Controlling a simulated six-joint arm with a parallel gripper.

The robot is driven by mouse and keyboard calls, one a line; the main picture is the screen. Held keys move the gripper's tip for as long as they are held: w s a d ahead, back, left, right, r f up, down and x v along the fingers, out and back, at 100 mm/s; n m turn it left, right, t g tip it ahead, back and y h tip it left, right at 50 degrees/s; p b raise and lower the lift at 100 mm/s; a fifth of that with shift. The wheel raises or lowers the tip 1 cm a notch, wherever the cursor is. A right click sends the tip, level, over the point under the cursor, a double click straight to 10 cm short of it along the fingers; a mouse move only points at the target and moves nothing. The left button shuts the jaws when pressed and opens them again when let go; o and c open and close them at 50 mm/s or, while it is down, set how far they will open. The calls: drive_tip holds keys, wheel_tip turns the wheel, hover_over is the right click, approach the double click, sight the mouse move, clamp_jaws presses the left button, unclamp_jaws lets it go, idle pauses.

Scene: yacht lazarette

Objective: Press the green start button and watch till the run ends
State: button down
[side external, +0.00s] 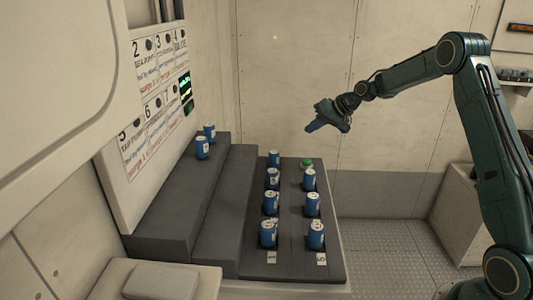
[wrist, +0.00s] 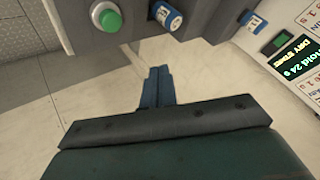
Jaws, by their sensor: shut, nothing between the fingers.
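The green start button (side external: 307,163) sits at the back right corner of the dark stepped bench, beyond the right row of blue cans. It also shows in the wrist view (wrist: 110,20) as a green dome in a pale ring, at the upper left. My gripper (side external: 310,129) is shut and empty, in the air above and behind the button, apart from it. In the wrist view my shut blue fingers (wrist: 158,85) point toward the bench edge, right of and below the button. A small screen with green text (wrist: 297,50) shows on the wall panel, partly cut off.
Blue cans (side external: 270,201) stand in two rows on the low step of the dark bench (side external: 290,264). Two more cans (side external: 203,142) stand on the top step. A printed wall panel (side external: 155,90) is at the left. The air around my gripper is clear.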

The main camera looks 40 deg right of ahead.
sight(310, 161)
drive_tip(key=shift+f, duration=4.25)
drive_tip(key=shift+f, duration=0.95)
drive_tip(key=shift+r, duration=0.95)
drive_tip(key=shift+r, duration=0.1)
drive_tip(key=shift+r, duration=2.4)
